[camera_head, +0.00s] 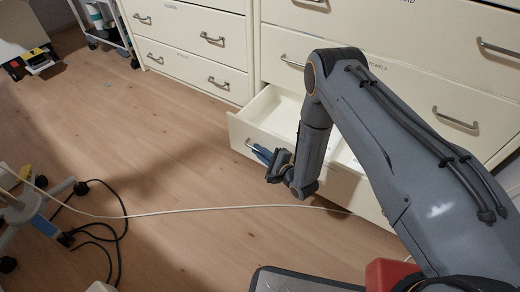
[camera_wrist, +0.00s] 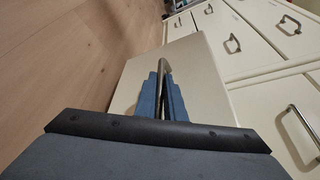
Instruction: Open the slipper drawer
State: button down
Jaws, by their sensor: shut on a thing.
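A low cream drawer (camera_head: 238,131) stands pulled out from the cabinet in the head view. Its pale interior (camera_head: 285,112) shows, partly behind my arm. I cannot read a label on it. My gripper (camera_head: 262,153) is at its front, with blue fingers near the handle. In the wrist view, the blue fingers of my gripper (camera_wrist: 164,98) are shut around the metal handle (camera_wrist: 164,68). The drawer front (camera_wrist: 198,65) lies just beyond them. Part of the handle is hidden between the fingers.
Closed cream drawers with metal handles (camera_head: 213,39) surround the open one. A white cable (camera_head: 190,211) crosses the floor in front. A wheeled stand (camera_head: 35,212) with dark cables is at left. The wooden floor (camera_head: 150,150) between is mostly clear.

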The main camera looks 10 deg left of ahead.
jog(key=c, duration=2.1)
grip_release()
jog(key=p+v, duration=0.2)
jog(key=v, duration=0.5)
jog(key=shift+s+d+r, duration=0.1)
jog(key=shift+s+d, duration=0.15)
jog(key=shift+d, duration=0.1)
